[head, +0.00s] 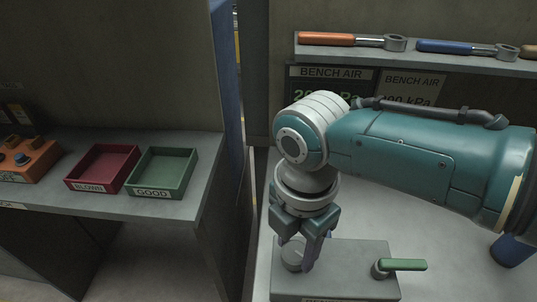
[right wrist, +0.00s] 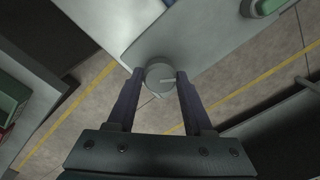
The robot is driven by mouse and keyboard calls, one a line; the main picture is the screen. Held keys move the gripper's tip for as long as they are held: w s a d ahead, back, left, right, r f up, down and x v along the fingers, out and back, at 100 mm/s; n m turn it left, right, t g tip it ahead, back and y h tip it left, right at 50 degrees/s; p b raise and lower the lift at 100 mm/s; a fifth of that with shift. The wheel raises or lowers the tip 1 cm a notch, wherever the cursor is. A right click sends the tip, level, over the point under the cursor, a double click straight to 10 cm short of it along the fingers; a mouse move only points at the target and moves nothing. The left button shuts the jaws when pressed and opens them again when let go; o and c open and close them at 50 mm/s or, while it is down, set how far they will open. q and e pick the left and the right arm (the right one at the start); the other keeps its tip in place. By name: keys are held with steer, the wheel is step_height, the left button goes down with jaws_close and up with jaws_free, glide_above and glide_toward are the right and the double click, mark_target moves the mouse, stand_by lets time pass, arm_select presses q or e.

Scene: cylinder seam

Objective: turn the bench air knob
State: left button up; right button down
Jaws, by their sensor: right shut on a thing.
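The bench air knob (head: 292,255) is a grey round knob on the left part of a grey block (head: 345,260) on the white bench. In the right wrist view the knob (right wrist: 160,75) sits between two dark fingers, with a pale pointer line toward the right. My right gripper (head: 305,255) reaches down from above and is shut on the knob; it also shows in the right wrist view (right wrist: 160,88). The fingers hide part of the knob in the head view. My left gripper is in neither view.
A green lever handle (head: 405,264) stands right of the knob on the same block. Bench air signs (head: 330,73) hang behind, partly covered by my right arm. Wrenches (head: 340,40) lie on the shelf above. A red tray (head: 103,168) and green tray (head: 162,172) sit on the left bench.

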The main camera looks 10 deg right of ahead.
mark_target(295, 250)
steer(key=shift+a+n, duration=0.1)
steer(key=shift+n, duration=0.5)
steer(key=shift+r, duration=0.1)
steer(key=shift+c, duration=1.5)
jaws_free()
step_height(295, 250, up, 10)
steer(key=p, duration=0.2)
steer(key=shift+s, duration=0.1)
